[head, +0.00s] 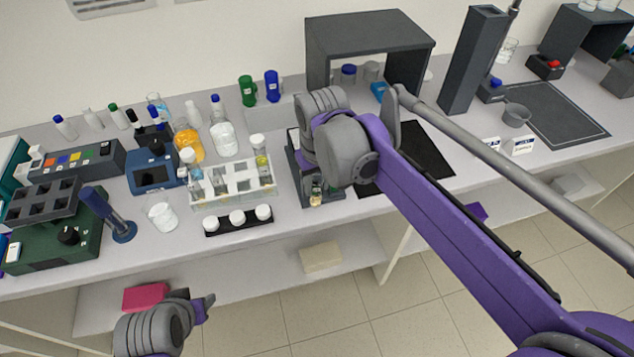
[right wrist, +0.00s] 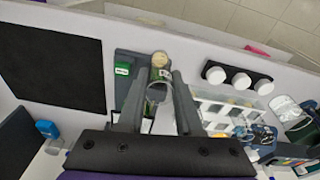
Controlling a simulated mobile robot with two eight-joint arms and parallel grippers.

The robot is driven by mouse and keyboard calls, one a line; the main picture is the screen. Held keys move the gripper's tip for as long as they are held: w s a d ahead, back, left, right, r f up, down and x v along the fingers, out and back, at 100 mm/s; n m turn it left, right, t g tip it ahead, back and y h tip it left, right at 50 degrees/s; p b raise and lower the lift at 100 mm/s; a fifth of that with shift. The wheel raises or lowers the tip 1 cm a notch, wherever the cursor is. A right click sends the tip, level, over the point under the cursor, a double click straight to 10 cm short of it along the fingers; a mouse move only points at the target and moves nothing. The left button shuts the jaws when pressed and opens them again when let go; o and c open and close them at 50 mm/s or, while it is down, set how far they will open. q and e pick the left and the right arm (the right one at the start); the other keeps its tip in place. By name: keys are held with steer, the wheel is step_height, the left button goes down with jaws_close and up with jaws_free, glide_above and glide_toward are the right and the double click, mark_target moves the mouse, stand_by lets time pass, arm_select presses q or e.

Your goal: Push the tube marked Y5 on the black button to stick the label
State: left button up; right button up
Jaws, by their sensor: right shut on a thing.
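My right gripper (right wrist: 160,92) is shut on a clear tube (right wrist: 159,76) with a pale cap; its marking is not readable. The tube's end also shows in the head view (head: 316,199), under my right wrist. Held tube and gripper are over a dark labelling device (right wrist: 127,88) with a small green screen; it also shows in the head view (head: 294,163), mostly hidden by my arm. I cannot make out the black button or tell whether the tube touches it. My left gripper (head: 208,302) is low in front of the bench, its jaws unclear.
Left of the device stands a white rack (head: 232,190) with tubes, and before it a black holder (head: 238,221) with three white caps. A black mat (head: 425,150) lies to the right. A dark grey hood (head: 368,38) stands behind. A beaker (head: 162,213) stands farther left.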

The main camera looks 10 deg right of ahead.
jaws_close()
steer(key=shift+w, duration=0.4)
arm_select(q)
steer(key=shift+r, duration=0.1)
arm_select(e)
steer(key=shift+r, duration=0.1)
steer(key=shift+s+r+p, duration=0.7)
steer(key=shift+s+r, duration=0.3)
steer(key=shift+r, duration=0.25)
steer(key=shift+s+r+p, duration=0.7)
steer(key=shift+s+r, duration=0.3)
steer(key=shift+r, duration=0.2)
arm_select(q)
steer(key=r, duration=0.1)
steer(key=w+r, duration=0.1)
steer(key=r, duration=0.2)
steer(key=shift+w, duration=0.4)
